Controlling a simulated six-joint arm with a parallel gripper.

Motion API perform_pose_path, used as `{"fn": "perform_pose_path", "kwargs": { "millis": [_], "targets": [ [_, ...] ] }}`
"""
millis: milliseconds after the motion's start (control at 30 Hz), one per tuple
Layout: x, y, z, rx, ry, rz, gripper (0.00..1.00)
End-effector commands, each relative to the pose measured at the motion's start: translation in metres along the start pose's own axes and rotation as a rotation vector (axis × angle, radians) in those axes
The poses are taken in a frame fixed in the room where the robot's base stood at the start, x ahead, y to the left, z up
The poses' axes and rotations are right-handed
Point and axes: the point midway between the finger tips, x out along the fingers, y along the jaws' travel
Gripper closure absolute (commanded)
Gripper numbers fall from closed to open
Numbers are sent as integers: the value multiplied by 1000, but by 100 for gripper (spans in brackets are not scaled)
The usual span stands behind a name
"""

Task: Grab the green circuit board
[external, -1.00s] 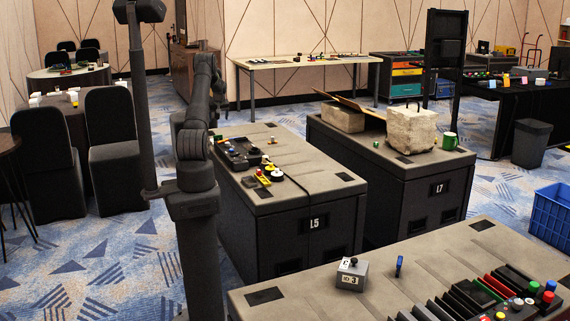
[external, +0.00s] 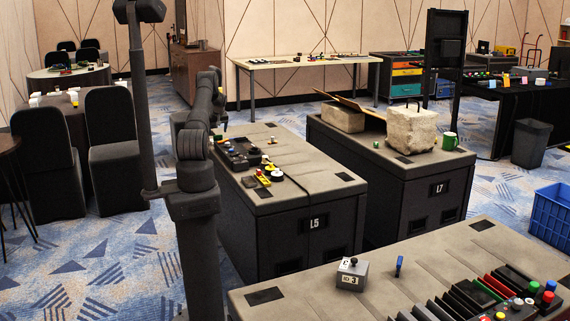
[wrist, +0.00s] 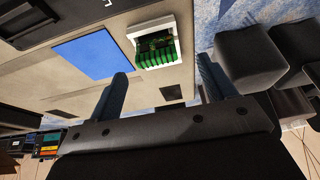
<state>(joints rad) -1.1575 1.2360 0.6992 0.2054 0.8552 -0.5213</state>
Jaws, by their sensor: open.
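The green circuit board (wrist: 155,48) shows in the wrist view in a white holder (wrist: 137,28) on a light grey-beige surface. Several green terminal blocks run along its near edge. My gripper (wrist: 162,67) is open, with its two dark fingers spread wide and nothing between them. In the picture the board lies beyond the fingertips, between their lines and apart from both. In the external view my arm reaches toward the far end of the L5 bench, and the fingers are too small and hidden to make out. I cannot pick out the board there.
A flat blue panel (wrist: 100,53) lies left of the board in the wrist view. In the external view, the L5 bench (external: 315,190) carries a dark control box and small coloured parts. The L7 bench (external: 405,185) bears a concrete block (external: 411,130) and a green mug (external: 449,141).

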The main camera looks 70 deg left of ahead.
Motion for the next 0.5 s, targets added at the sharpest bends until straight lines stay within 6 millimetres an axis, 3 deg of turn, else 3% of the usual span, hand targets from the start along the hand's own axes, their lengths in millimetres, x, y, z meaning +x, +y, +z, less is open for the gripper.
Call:
{"fn": "perform_pose_path", "kwargs": {
  "millis": [167,500],
  "targets": [
    [9,1,0,0,0,0,24],
    [49,4,2,0,0,0,24]
  ]
}}
